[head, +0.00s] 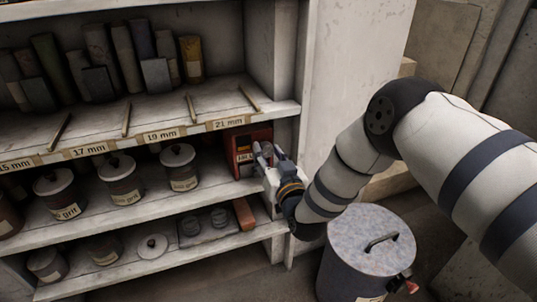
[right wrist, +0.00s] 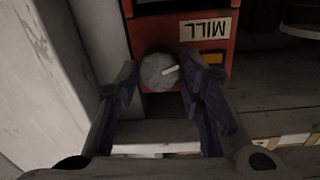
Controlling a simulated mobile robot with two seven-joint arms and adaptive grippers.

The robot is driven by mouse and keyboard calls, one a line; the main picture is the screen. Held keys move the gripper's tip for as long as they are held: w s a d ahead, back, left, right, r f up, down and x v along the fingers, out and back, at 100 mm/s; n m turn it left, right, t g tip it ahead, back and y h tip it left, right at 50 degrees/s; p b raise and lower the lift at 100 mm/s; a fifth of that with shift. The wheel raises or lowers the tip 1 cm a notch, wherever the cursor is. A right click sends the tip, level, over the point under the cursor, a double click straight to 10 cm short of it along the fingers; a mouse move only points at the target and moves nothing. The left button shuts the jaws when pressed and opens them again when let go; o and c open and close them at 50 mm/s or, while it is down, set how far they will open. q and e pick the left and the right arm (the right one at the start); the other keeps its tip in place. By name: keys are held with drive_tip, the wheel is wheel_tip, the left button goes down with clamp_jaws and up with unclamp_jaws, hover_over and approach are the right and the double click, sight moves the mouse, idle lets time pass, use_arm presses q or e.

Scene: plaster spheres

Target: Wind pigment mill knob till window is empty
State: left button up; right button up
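The pigment mill (head: 262,135) is a red box at the right end of the middle shelf. In the right wrist view the mill (right wrist: 195,72) appears upside down, with a "MILL" label (right wrist: 208,29) and a small orange-yellow patch (right wrist: 212,57) beside the right finger. Its round grey knob (right wrist: 156,72) has a white pointer mark aimed right. My right gripper (head: 262,152) is at the mill's front; in its wrist view the gripper (right wrist: 160,66) is open, one finger either side of the knob, with no clear grip. I cannot tell the window's contents. My left gripper is out of view.
Lidded grit pots (head: 180,168) stand left of the mill. The white side panel (head: 350,70) rises close on the right. A reddish block (head: 244,214) lies on the shelf below. A lidded metal bin (head: 370,242) stands on the floor beneath my right arm.

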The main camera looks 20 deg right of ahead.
drive_tip(key=c, duration=0.5)
drive_tip(key=shift+o, duration=0.2)
